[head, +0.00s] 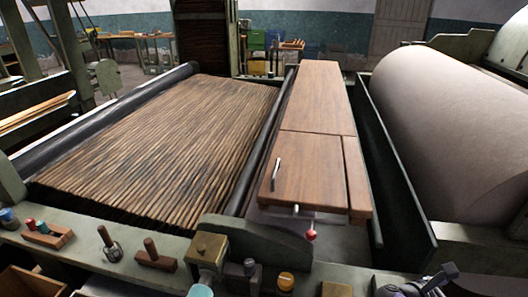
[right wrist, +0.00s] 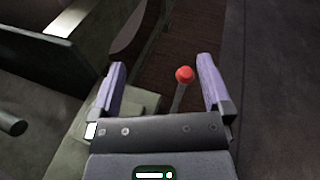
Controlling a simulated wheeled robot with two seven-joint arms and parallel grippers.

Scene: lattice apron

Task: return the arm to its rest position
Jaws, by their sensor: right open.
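My right gripper (right wrist: 161,66) is open, with its two purple fingers spread apart and nothing gripped. A red ball knob (right wrist: 185,74) on a thin stem shows in the gap between the fingers, nearer the right one; I cannot tell its distance from them. In the head view, a red knob (head: 311,235) hangs at the near end of the wooden cover (head: 310,170). What looks like part of my right arm shows at the bottom right edge, right of that knob. The slatted lattice apron (head: 160,145) lies left of the cover. My left gripper is not in view.
A large pale roller (head: 445,125) stands at the right behind a dark green trough wall (head: 395,175). A green front rail (head: 75,240) carries several small tools, including a wooden-handled one (head: 155,255). A metal handle (head: 276,173) sits on the cover.

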